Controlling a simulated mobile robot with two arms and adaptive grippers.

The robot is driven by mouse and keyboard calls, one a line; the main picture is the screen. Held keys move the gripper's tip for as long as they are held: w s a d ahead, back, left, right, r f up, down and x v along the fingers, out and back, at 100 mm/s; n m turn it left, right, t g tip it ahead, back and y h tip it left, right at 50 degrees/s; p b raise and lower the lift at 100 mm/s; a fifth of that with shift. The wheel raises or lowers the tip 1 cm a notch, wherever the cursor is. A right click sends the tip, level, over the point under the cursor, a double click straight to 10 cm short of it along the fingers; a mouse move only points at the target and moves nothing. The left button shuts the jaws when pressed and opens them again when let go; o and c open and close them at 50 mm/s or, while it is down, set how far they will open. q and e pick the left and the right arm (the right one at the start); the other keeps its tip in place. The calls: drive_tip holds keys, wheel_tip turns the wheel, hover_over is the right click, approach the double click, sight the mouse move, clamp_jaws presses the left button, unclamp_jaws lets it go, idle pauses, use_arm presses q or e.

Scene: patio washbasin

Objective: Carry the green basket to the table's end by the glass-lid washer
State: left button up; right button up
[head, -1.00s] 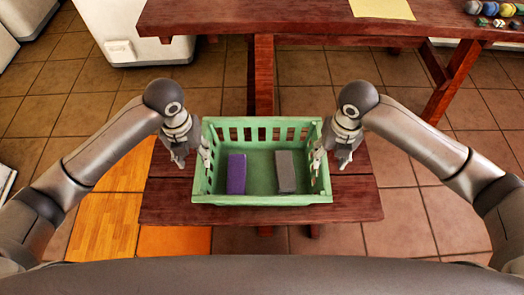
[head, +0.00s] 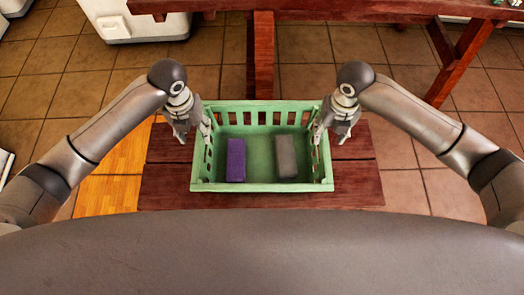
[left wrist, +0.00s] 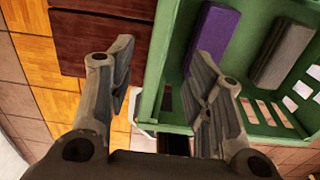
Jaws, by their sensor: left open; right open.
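The green basket (head: 262,187) stands on a low dark-red wooden bench (head: 360,190) and holds a purple block (head: 236,160) and a grey block (head: 286,157). My left gripper (head: 194,130) is open at the basket's left side. In the left wrist view its fingers (left wrist: 160,85) stand apart, one over the bench side and one over the basket (left wrist: 158,65), with the rim between them. My right gripper (head: 331,131) is open at the basket's right side; its exact contact is unclear. The table (head: 345,10) shows only its near edge and legs. No glass lid is visible.
A white appliance (head: 135,22) stands at the top left, partly cut off. A table leg (head: 263,60) rises just behind the basket, and a slanted brace (head: 460,60) is at the right. Tiled floor lies open on both sides of the bench.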

sight(199, 141)
use_arm(q)
wheel_tip(199, 141, down, 7)
drive_tip(key=shift+r, duration=0.2)
use_arm(e)
wheel_tip(199, 141, down, 7)
drive_tip(key=shift+r, duration=0.2)
use_arm(q)
drive_tip(key=shift+c, duration=0.4)
use_arm(e)
drive_tip(key=shift+c, duration=0.5)
use_arm(q)
clamp_jaws()
use_arm(e)
clamp_jaws()
drive_tip(key=shift+r, duration=0.1)
